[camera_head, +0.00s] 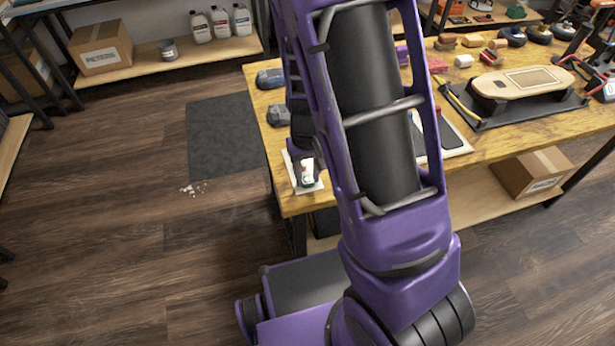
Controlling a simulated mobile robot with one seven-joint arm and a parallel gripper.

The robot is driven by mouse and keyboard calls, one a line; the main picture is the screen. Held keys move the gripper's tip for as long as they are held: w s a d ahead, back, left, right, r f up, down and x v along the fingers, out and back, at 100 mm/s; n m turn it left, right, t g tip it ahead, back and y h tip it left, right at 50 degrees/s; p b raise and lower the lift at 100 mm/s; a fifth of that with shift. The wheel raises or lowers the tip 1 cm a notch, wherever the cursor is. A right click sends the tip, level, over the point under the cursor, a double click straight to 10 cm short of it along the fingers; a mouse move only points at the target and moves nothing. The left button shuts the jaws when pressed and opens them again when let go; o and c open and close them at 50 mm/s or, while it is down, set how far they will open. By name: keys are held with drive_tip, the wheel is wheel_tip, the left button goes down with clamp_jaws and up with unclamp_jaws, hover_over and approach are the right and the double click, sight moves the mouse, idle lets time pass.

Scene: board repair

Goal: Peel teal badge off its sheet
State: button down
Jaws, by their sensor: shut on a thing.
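A white sheet (293,183) lies at the left front corner of the wooden workbench. My gripper (305,160) points down over this sheet, partly hidden behind my purple arm. It is shut on a small pale piece with a dark teal patch, which I take to be the teal badge (308,180). The badge is at or just above the sheet; I cannot tell whether its edge still touches the backing. The fingertips are too small to make out clearly.
The workbench (500,137) holds a skateboard deck (522,82) on a black stand, a white board with dark strips (449,134), and wheels at the back. Dark grey items (278,115) lie behind the sheet. Crumbs (194,189) lie on the floor beside a dark mat (225,135).

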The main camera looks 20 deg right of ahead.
sight(307, 179)
wheel_tip(307, 179, up, 14)
drive_tip(key=p, duration=0.6)
idle(0.5)
